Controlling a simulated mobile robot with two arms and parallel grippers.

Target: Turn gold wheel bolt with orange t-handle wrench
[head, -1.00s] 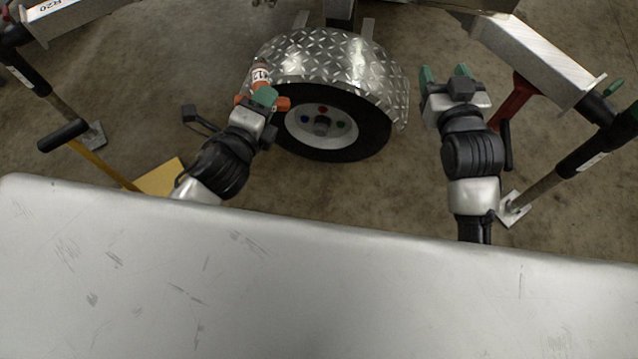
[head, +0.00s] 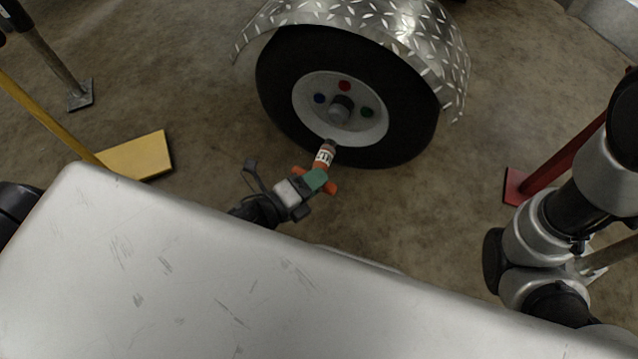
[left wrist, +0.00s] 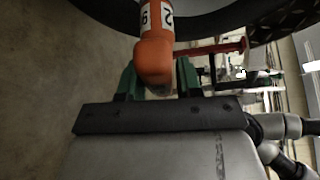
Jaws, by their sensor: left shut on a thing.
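My left gripper (head: 316,180) is shut on the orange t-handle wrench (head: 325,157), low in front of the wheel (head: 275,85). The wrench has a white numbered label, and its tip meets the lower edge of the pale hub (head: 308,98) in the picture; I cannot tell whether it touches. Red (head: 344,86), blue (head: 319,98) and green (head: 367,112) bolts show around the hub's grey centre. No gold bolt is visible. In the left wrist view the orange wrench (left wrist: 155,60) sits between my green fingers (left wrist: 157,88). My right gripper is out of view.
A diamond-plate fender (head: 420,40) covers the wheel's top. A yellow chock (head: 135,157) with a handle lies at left, near a stand foot (head: 80,95). A red support (head: 560,165) stands at right. Bare floor lies between the wheel and these.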

